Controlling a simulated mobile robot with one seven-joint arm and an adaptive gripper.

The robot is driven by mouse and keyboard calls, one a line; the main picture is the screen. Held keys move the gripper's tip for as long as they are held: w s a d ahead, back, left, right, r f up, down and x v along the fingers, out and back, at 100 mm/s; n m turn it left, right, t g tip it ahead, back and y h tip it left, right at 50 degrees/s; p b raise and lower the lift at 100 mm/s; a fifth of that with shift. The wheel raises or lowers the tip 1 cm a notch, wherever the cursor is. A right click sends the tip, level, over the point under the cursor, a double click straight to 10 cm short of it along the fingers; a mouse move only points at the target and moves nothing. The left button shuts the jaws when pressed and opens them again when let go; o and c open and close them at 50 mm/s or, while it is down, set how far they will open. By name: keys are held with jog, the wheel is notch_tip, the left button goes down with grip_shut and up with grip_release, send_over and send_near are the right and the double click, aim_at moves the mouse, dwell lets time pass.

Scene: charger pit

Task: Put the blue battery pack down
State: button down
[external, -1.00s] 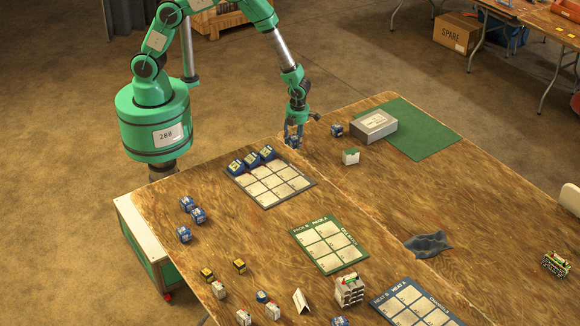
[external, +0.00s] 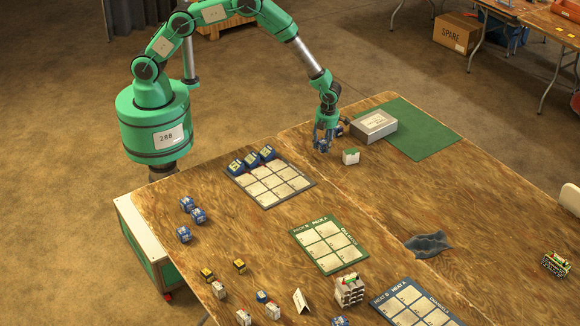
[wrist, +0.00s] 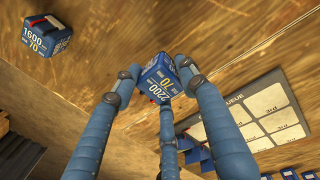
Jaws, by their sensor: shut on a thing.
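My gripper (external: 322,143) has blue fingers and is shut on a blue battery pack (wrist: 158,78) marked 2200 and 70, with a red handle. In the wrist view the fingers of my gripper (wrist: 155,88) close around the pack. In the external view the fingers mostly hide it, over the wooden table (external: 300,220) near its back edge. I cannot tell whether it touches the wood. A second blue pack (wrist: 47,36), marked 1600 and 70, stands apart on the table.
A grey box (external: 374,125) sits at the green mat (external: 425,135). Bare wood lies between that mat and the block.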

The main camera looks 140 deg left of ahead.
aim_at(323, 149)
jog(key=shift+f, duration=1.75)
jog(key=shift+f+b, duration=0.15)
jog(key=shift+b, duration=0.15)
jog(key=c, duration=1)
grip_release()
jog(key=r, duration=0.4)
jog(key=w+r+p, duration=0.1)
jog(key=r, duration=0.7)
jog(key=shift+w+d+r, duration=0.1)
jog(key=shift+w, duration=0.2)
